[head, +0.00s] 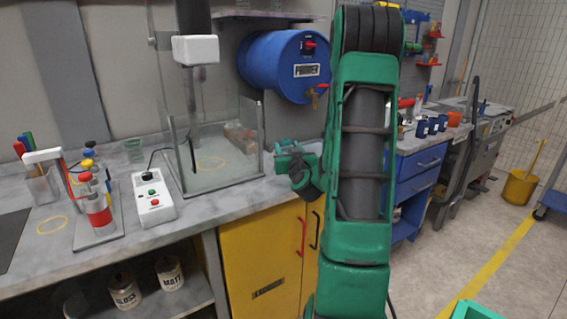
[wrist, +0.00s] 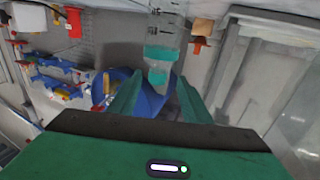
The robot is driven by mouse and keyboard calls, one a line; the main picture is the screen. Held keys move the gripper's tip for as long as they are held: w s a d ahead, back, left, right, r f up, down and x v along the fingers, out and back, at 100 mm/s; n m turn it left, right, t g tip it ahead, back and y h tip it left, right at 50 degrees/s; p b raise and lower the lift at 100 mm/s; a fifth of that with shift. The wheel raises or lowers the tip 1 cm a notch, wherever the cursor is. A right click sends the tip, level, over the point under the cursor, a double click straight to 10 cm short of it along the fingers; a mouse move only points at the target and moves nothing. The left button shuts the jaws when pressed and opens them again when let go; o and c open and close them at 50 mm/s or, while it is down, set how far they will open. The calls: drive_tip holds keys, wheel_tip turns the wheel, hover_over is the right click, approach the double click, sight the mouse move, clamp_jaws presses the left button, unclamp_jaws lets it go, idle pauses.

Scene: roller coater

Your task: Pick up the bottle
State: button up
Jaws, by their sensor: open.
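A clear container with graduation marks and teal bands, which looks like a bottle (wrist: 164,40), shows at the top middle of the wrist view. It lies in line with the gap between my fingers; I cannot tell how far off it is. My gripper (wrist: 157,92) is open, with a green finger on each side of the gap. In the head view my gripper (head: 290,163) is over the right part of the counter, and I cannot clearly make out that container there.
The marble counter (head: 180,225) carries a white control box (head: 153,197) and a clear-walled machine (head: 222,170). A blue drum (head: 270,65) hangs on the wall behind my gripper. Yellow cabinet doors (head: 262,265) are below. The floor at the right is mostly clear.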

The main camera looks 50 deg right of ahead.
drive_tip(key=x, duration=0.8)
drive_tip(key=shift+w+d+f, duration=0.2)
drive_tip(key=shift+w+d, duration=0.05)
clamp_jaws()
